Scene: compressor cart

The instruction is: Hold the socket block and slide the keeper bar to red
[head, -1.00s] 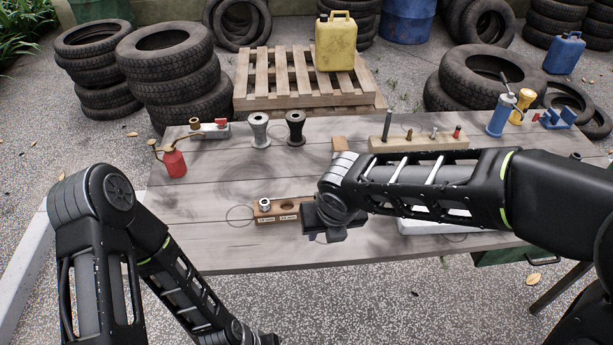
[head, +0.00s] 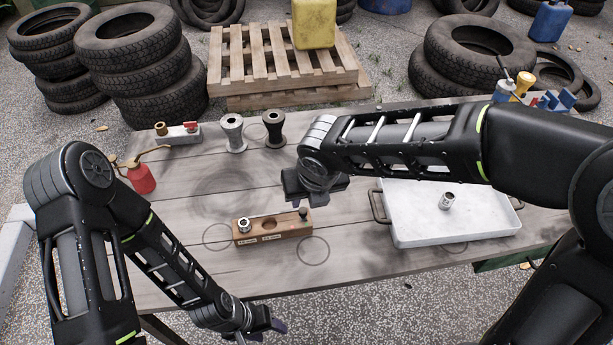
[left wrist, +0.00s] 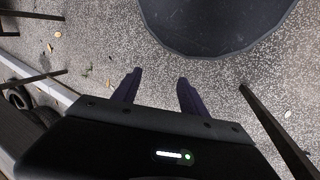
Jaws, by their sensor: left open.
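The wooden socket block (head: 272,234) lies on the table in the head view. It has a shiny socket (head: 243,225) at its left end, an empty hole in the middle and a small dark peg (head: 303,214) at its right end. I cannot make out a keeper bar or a red mark on it. My right gripper (head: 318,199) hangs above and behind the block's right end, apart from it; its jaws are unclear. My left gripper (head: 277,326) is low, in front of the table's near edge. In the left wrist view, its fingers (left wrist: 159,80) are apart and empty.
A white tray (head: 420,232) with a socket (head: 447,201) in it stands right of the block. A red oil can (head: 142,178), a red-handled valve piece (head: 190,128) and two spools stand at the back left. Table around the block is clear.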

